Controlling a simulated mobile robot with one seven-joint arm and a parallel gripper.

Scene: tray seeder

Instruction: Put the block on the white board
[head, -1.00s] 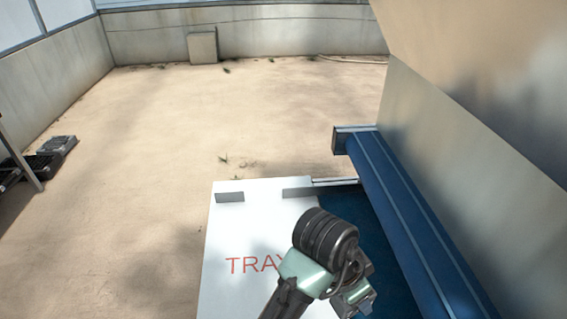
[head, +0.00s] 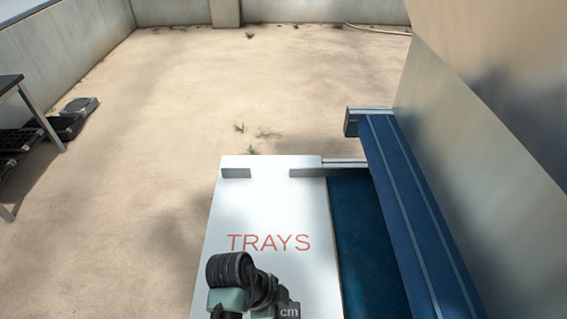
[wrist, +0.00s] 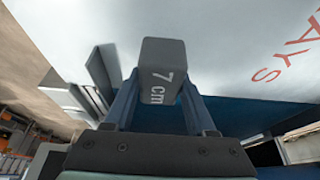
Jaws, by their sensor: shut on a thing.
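The block (wrist: 162,72) is grey and marked "7 cm". My gripper (wrist: 160,100) is shut on it, with a blue finger on each side in the wrist view. In the head view the block (head: 289,309) shows at the bottom edge, partly cut off, beside my dark wrist. The white board (head: 265,205) carries red "TRAYS" lettering and lies behind and around the block in the picture. In the wrist view the board (wrist: 225,50) fills the upper right beyond the block. The gap between block and board cannot be told.
The board's middle and left look clear.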

